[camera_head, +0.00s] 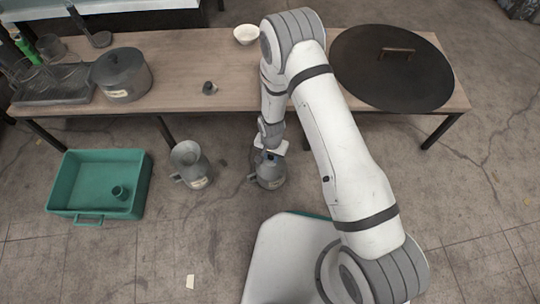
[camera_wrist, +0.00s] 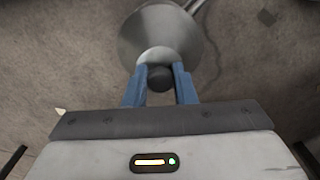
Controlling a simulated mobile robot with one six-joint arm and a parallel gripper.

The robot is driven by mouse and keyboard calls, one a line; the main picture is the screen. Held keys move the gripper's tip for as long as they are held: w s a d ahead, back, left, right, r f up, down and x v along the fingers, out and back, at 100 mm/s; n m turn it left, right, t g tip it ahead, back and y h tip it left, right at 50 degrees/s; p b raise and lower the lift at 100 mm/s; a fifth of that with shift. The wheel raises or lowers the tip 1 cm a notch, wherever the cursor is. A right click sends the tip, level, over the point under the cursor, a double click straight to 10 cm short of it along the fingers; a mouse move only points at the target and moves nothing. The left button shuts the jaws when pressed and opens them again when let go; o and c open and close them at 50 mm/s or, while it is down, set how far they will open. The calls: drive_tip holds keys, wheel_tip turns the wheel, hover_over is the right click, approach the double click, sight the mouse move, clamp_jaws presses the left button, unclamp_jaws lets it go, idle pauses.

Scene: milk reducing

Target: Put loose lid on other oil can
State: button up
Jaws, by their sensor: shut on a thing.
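Two grey metal oil cans stand on the floor in front of the table. The left can (camera_head: 197,172) has a wide open-looking top and a handle at its left. The right can (camera_head: 271,177) is under my gripper (camera_head: 270,157); its round silver top also shows in the wrist view (camera_wrist: 158,30). My gripper's blue fingers (camera_wrist: 160,80) are shut on the dark round knob of a lid (camera_wrist: 160,77) at the can's top. I cannot tell whether this lid rests on the can or is slightly above it. The fingers and palm hide part of the can.
The wooden table (camera_head: 185,75) holds a lidded pot (camera_head: 122,75), a small dark piece (camera_head: 209,88), a white bowl (camera_head: 246,34) and a large black round lid (camera_head: 380,75). Floor between is mostly clear.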

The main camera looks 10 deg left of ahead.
idle(0.9)
drive_tip(key=o, duration=1.5)
drive_tip(key=shift+r+p, duration=2.3)
drive_tip(key=shift+r, duration=1.15)
clamp_jaws()
